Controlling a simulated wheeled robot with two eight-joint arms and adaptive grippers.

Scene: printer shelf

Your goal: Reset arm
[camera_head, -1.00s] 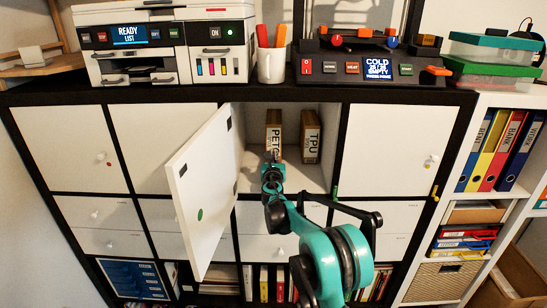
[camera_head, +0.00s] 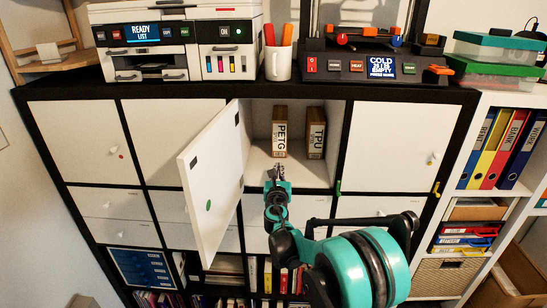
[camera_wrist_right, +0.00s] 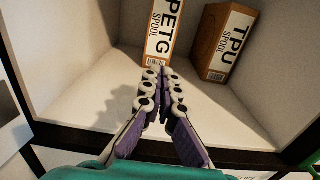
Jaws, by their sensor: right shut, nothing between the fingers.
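My right gripper (camera_head: 278,172) is shut and empty. It is at the front of the open compartment (camera_head: 300,175), below and in front of the PETG spool box. In the right wrist view its fingertips (camera_wrist_right: 162,72) meet just below the box's lower edge in the picture; whether they touch it I cannot tell. The PETG spool box (camera_head: 280,132) stands upright inside the compartment, and the TPU spool box (camera_head: 316,134) stands to its right. They also show in the right wrist view as PETG (camera_wrist_right: 164,30) and TPU (camera_wrist_right: 225,42). My left gripper is not in view.
The white door (camera_head: 212,180) stands open to the left of my right arm. A printer (camera_head: 175,40), a white cup (camera_head: 278,65) and a dark machine (camera_head: 365,65) stand on the shelf top. Closed drawers (camera_head: 365,207) and binders lie below and to the right.

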